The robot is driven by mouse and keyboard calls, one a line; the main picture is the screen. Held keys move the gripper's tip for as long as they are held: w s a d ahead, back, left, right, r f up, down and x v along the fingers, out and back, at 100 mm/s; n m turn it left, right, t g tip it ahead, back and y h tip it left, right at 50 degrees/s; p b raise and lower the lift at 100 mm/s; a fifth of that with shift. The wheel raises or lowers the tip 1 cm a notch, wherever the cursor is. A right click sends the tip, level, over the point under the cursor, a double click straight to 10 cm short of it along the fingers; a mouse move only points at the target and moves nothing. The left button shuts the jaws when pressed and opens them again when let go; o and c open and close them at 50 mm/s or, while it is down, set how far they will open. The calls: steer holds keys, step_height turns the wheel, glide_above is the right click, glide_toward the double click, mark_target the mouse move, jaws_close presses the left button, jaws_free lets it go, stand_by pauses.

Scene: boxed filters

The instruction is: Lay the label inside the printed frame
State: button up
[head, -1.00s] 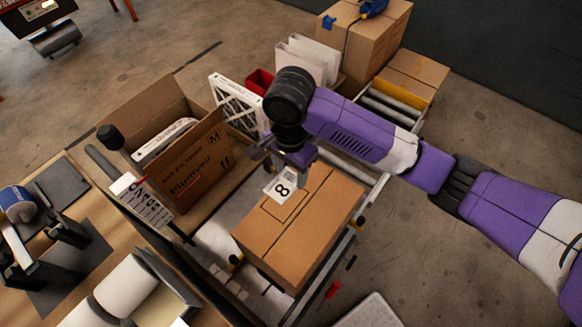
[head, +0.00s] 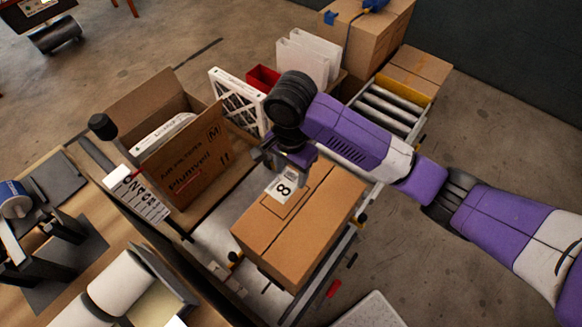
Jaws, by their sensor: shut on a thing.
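The label (head: 283,188) is a small white tag with a dark "8". My gripper (head: 287,172) is shut on its far edge and points down over the closed brown box. The label is at the far part of the printed frame (head: 268,212), a thin dark rectangle on the box top. The near part of the frame shows; the far part is hidden by the label and my gripper. I cannot tell whether the label touches the box top. The closed box (head: 318,225) sits on the conveyor, with a dark seam along its top.
An open carton (head: 185,175) with a white filter stands to the left, beside a lettered white card (head: 138,195). A pleated filter (head: 238,100) and a red bin (head: 263,78) stand behind. Rollers (head: 385,108) lie at the back right. White rolls (head: 122,275) are at the front left.

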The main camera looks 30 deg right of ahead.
mark_target(291, 178)
steer(key=shift+f+b, duration=1)
steer(key=shift+f, duration=1.35)
steer(key=o, duration=1.1)
step_height(291, 178, up, 4)
steer(key=p, duration=0.3)
steer(key=shift+f, duration=0.25)
steer(key=shift+r+p, duration=0.65)
steer(key=shift+r, duration=2.1)
